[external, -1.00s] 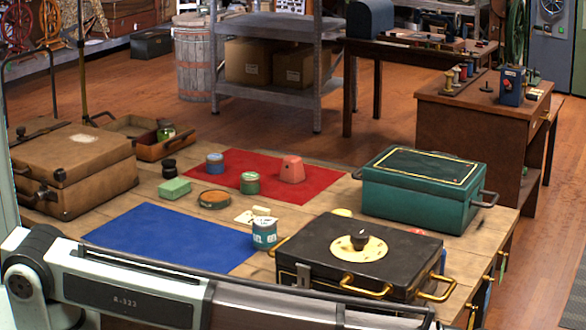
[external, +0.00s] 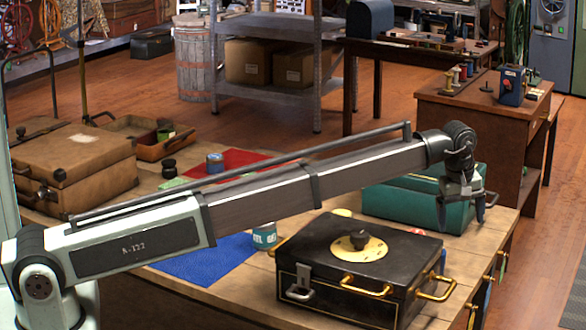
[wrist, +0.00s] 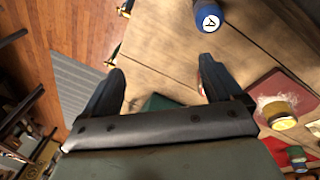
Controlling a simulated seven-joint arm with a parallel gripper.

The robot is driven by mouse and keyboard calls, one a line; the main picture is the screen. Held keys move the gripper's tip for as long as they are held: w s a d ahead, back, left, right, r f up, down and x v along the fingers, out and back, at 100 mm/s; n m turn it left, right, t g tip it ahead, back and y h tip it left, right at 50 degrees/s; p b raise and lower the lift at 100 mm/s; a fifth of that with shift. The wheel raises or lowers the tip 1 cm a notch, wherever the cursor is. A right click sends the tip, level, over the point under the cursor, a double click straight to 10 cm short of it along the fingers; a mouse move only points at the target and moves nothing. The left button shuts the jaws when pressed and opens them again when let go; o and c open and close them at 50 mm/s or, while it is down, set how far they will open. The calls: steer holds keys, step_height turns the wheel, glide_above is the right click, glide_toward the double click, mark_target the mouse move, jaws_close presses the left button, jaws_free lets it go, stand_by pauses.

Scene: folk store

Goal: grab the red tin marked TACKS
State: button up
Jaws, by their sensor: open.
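My gripper (external: 461,212) is open and empty, pointing down in front of the green metal box (external: 400,203) on the right of the table. In the wrist view its two dark fingers (wrist: 162,68) are spread above bare wood, with a bit of green showing between them. A small sliver of red (wrist: 201,89) shows beside the right finger; it may be the red tin, but the finger hides most of it. I cannot read any TACKS marking in either view.
The black case (external: 350,262) with gold handles stands at the table's front. In the wrist view, a blue tin (wrist: 209,17) stands at the top, and a yellowish tin (wrist: 283,122) with twine is at the right. The table edge and floor (wrist: 80,30) are at left.

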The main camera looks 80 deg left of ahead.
steer(key=s+a+r+n+g, duration=0.2)
steer(key=s+a, duration=0.4)
steer(key=a, duration=0.6)
steer(key=shift+h, duration=0.4)
step_height(320, 180, down, 13)
steer(key=shift+f, duration=0.1)
steer(key=shift+c, duration=0.4)
steer(key=c, duration=1.1)
